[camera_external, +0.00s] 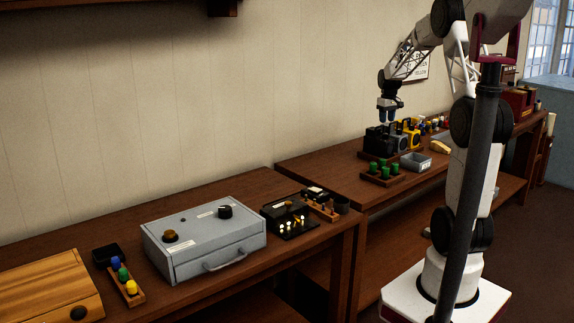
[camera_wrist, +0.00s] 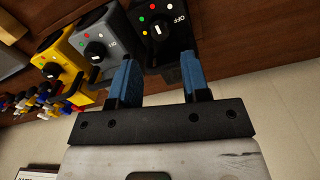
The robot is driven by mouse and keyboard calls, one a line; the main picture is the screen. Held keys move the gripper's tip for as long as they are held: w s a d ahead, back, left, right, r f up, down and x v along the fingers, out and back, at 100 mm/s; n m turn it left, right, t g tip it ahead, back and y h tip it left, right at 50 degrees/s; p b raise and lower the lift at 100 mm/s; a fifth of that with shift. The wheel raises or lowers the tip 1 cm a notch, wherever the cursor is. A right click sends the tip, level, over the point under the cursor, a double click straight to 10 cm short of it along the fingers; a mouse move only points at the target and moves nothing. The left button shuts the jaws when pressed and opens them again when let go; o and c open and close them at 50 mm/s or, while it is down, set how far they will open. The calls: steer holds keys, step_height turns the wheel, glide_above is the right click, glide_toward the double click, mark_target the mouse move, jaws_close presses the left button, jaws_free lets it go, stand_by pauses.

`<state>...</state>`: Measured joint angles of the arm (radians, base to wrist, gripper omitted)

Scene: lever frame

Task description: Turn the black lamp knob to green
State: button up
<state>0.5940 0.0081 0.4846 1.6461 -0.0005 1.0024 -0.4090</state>
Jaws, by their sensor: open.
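The black lamp (camera_wrist: 183,38) is at the top of the wrist view, with a round black knob (camera_wrist: 157,30) on its face. Coloured dots, red and green among them, ring the knob, and an OFF label is at its right. The knob has a small white mark; I cannot tell exactly where it points. My gripper (camera_wrist: 158,62) is open and empty, its blue fingers apart below the knob in the picture. In the external view the black lamp (camera_external: 375,139) stands on the far bench, with my gripper (camera_external: 388,113) above the lamps.
A grey lamp (camera_wrist: 93,40) and a yellow lamp (camera_wrist: 58,58) with similar knobs stand beside the black one. Green pegs on a wooden tray (camera_external: 381,179) and a grey bin (camera_external: 415,162) are in front. A grey case (camera_external: 205,240) sits on the nearer bench.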

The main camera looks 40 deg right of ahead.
mark_target(385, 136)
steer(key=shift+f, duration=3.85)
steer(key=c, duration=0.6)
steer(key=shift+c, duration=0.2)
steer(key=shift+n, duration=2.9)
